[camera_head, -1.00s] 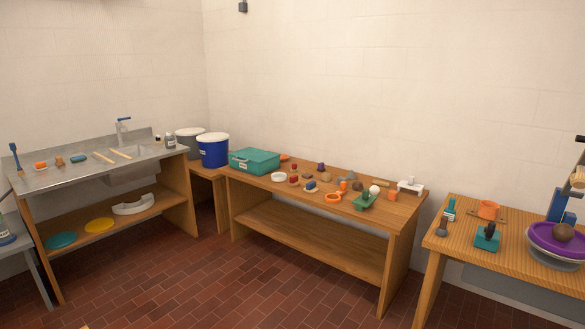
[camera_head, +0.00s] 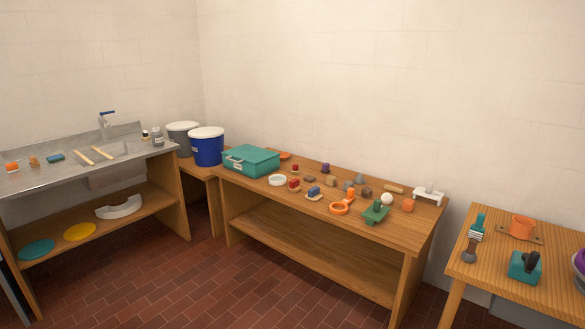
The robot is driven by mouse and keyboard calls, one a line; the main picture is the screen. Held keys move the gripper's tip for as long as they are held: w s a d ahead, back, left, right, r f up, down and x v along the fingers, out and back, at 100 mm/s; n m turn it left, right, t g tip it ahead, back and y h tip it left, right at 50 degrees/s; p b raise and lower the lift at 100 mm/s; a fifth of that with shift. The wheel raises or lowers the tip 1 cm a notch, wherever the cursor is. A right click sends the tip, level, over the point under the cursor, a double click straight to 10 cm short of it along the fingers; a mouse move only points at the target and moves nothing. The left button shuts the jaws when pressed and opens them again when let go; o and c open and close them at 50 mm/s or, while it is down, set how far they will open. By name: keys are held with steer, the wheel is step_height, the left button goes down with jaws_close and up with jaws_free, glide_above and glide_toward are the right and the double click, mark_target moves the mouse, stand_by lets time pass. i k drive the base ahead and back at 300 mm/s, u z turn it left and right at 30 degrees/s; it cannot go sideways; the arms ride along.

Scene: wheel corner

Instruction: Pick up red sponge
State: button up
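Two small red things are on the middle wooden bench (camera_head: 350,237). One red block (camera_head: 294,184) lies just right of a white ring-shaped dish, and a smaller red piece (camera_head: 295,168) lies behind it. They are too small for me to tell which is the sponge. Both are apart from the teal case to their left. My gripper is not in view.
A teal case (camera_head: 250,160), white dish (camera_head: 277,180), blue block (camera_head: 313,191), orange ring (camera_head: 340,208) and green tool (camera_head: 376,212) crowd the bench. A steel sink unit (camera_head: 70,175) stands left, another wooden table (camera_head: 490,270) right. The brick floor (camera_head: 240,290) in front is clear.

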mark_target(295, 171)
steer(key=u, duration=0.2)
steer(key=i, duration=1.8)
steer(key=u, duration=0.15)
